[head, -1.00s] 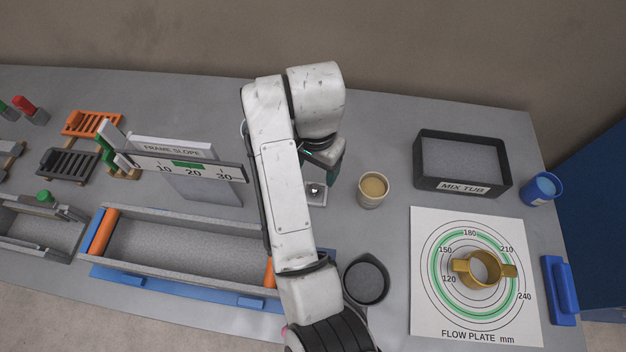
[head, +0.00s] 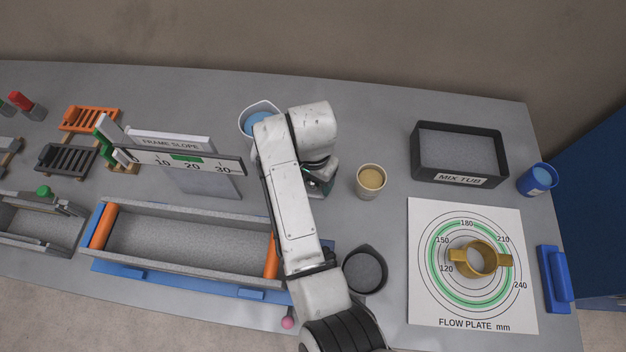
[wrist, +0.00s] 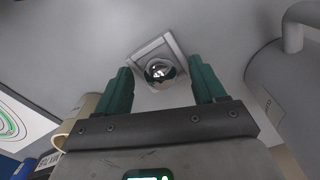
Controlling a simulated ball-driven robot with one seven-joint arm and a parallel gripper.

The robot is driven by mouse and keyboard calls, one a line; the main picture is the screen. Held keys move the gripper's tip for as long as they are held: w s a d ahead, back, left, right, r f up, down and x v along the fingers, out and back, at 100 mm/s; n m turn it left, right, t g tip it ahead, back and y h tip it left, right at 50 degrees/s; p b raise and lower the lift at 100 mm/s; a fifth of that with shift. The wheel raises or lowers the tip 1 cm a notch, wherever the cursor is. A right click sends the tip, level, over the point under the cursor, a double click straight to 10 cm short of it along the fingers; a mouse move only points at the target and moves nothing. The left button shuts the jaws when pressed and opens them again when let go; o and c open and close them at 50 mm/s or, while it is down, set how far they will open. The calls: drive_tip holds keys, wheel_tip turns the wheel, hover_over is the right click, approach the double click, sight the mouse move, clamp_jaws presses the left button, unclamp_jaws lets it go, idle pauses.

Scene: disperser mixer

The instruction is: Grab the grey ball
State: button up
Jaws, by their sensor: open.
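The grey ball (wrist: 160,72) is shiny and sits in a small pale square holder (wrist: 147,52) on the table, seen in the wrist view. My gripper (wrist: 160,88) is open, with one green finger to each side of the ball in the picture. The ball shows between the fingertips, and I see no contact. How far the fingers are above it I cannot tell. In the head view my gripper (head: 318,188) is low over the table, left of the beige cup, and my arm hides the ball.
A beige cup (head: 370,182) stands just right of my gripper. A white jug with blue contents (head: 258,116) stands behind my arm. A dark round pan (head: 364,270) lies in front. The mix tub (head: 461,181) is farther right, and a long grey trough (head: 180,246) is left.

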drive_tip(key=shift+c, duration=0.3)
drive_tip(key=c, duration=1.2)
drive_tip(key=shift+r, duration=0.15)
